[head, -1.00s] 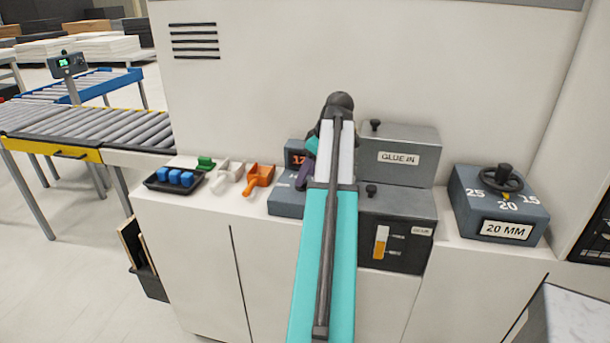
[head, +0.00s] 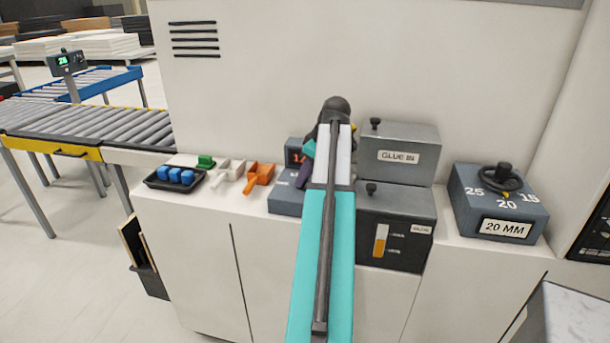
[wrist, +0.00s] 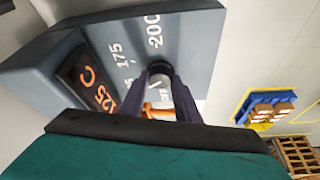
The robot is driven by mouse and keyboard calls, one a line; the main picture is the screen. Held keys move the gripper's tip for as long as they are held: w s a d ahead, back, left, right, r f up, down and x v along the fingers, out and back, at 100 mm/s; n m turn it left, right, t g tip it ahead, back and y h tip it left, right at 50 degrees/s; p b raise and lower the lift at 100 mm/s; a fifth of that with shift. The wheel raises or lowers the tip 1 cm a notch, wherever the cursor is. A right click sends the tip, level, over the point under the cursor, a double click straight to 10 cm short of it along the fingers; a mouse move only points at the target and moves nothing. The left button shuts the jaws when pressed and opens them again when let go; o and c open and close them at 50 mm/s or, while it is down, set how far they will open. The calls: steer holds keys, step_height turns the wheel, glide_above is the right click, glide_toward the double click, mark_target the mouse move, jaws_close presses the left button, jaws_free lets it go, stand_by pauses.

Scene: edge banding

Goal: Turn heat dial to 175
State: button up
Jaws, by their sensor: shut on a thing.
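The heat dial's grey box (head: 285,203) stands on the machine ledge, partly hidden by my arm in the head view. In the wrist view, its sloped face (wrist: 205,55) shows the marks 175 and 200 and an orange display (wrist: 98,88) that appears to read 125 C, its start partly hidden. The dark dial knob (wrist: 160,68) sits between the purple fingers of my gripper (wrist: 163,85), which is shut on it. The fingers cover much of the knob, and I cannot tell exactly where its pointer aims. In the head view, my gripper (head: 304,172) is at the box.
The GLUE IN box (head: 398,158) and a dark glue unit (head: 395,235) stand just right of my arm. A 20 MM dial box (head: 500,205) is farther right. A black tray of blue blocks (head: 152,183) and white and orange scoops (head: 259,178) lie left.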

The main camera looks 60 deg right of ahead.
steer(key=shift+m, duration=0.4)
steer(key=m+h, duration=0.1)
steer(key=m, duration=0.1)
steer(key=m+h+p, duration=0.1)
steer(key=m, duration=0.1)
steer(key=shift+a, duration=0.3)
steer(key=m, duration=0.2)
steer(key=m+g+h+p, duration=0.1)
steer(key=m, duration=0.1)
steer(key=shift+w+a, duration=0.15)
steer(key=shift+w+m+g+h+p, duration=0.1)
steer(key=shift+m+g+h+p, duration=0.35)
steer(key=shift+m, duration=0.95)
steer(key=o, duration=1)
steer(key=shift+o, duration=0.2)
steer(key=shift+r, duration=0.1)
